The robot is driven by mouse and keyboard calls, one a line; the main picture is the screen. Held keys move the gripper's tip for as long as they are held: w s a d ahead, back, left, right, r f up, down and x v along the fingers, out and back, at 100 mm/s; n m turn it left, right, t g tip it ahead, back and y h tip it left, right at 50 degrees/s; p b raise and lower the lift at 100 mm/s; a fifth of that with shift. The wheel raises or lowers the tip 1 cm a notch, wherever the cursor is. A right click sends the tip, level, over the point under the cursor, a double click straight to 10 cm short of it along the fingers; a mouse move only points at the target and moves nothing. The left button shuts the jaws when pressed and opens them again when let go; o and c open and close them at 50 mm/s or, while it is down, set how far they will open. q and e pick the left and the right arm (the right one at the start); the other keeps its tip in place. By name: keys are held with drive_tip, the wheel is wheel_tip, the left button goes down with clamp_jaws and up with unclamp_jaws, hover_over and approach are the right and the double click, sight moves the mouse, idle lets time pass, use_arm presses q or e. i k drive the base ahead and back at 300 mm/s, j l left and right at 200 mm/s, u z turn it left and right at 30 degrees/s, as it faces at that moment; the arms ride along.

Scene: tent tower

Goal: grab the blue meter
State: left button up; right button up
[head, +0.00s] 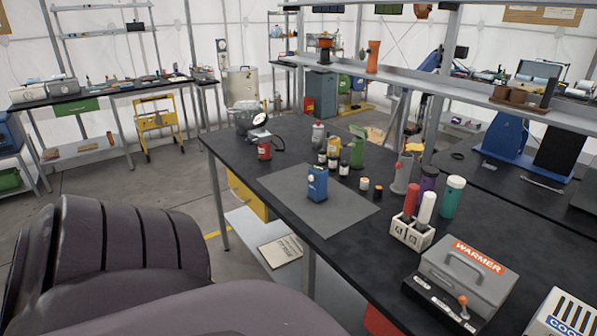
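The blue meter (317,183) is a small upright blue box with a pale top. It stands on a grey mat (345,222) on the dark workbench, near the bench's left edge. Nothing touches it from above. Neither of my grippers is in view, so whether they are open or shut is hidden.
Behind the meter stand several small bottles, a green bottle (357,150) and a red can (264,149). The mat's front is clear.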

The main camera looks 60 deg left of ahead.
sight(317, 188)
drive_tip(key=k+u, duration=0.15)
drive_tip(key=u, duration=1.7)
drive_tip(key=i+j+z, duration=0.25)
drive_tip(key=i+j, duration=0.15)
drive_tip(key=j, duration=0.25)
drive_tip(key=i+j+z, duration=0.1)
drive_tip(key=j, duration=0.25)
drive_tip(key=i+j+z, duration=0.15)
drive_tip(key=j, duration=0.25)
drive_tip(key=i+j+z, duration=0.1)
drive_tip(key=i+j, duration=0.15)
drive_tip(key=i+j+z, duration=0.15)
drive_tip(key=j, duration=0.35)
